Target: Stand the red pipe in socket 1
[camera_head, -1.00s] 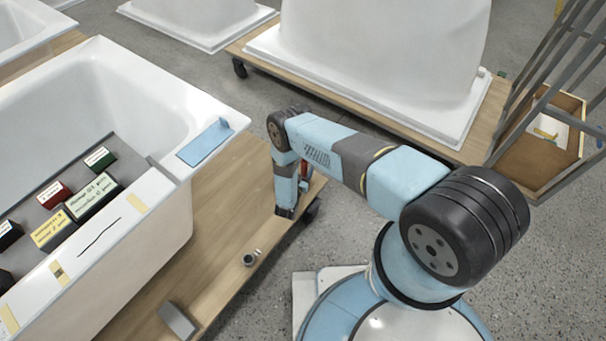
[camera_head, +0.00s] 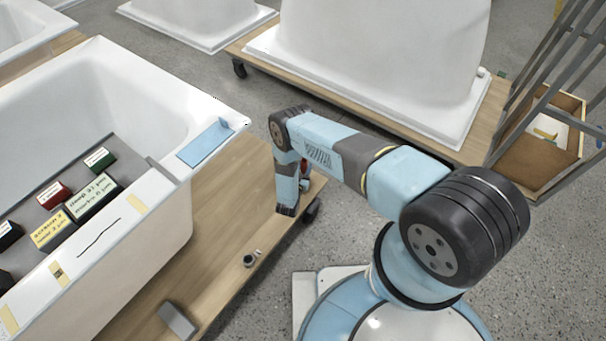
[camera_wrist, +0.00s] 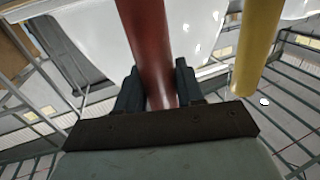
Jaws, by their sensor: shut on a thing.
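The red pipe (camera_wrist: 152,45) stands between the two dark fingers of my gripper (camera_wrist: 158,82) in the wrist view, and the fingers are shut on it. In the head view, a small patch of red (camera_head: 304,168) shows beside my arm's wrist; the rest there is hidden by the arm. My gripper's fingers cannot be made out in the head view. A small dark round fitting (camera_head: 249,260) sits on the wooden platform, apart from my wrist. I cannot read any socket number.
A yellow pipe (camera_wrist: 258,45) is right of the red one in the wrist view. A white tub (camera_head: 150,215) with labelled boxes stands on the wooden platform (camera_head: 232,205). A grey block (camera_head: 177,320) lies near its front edge. A metal rack (camera_head: 550,80) stands at right.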

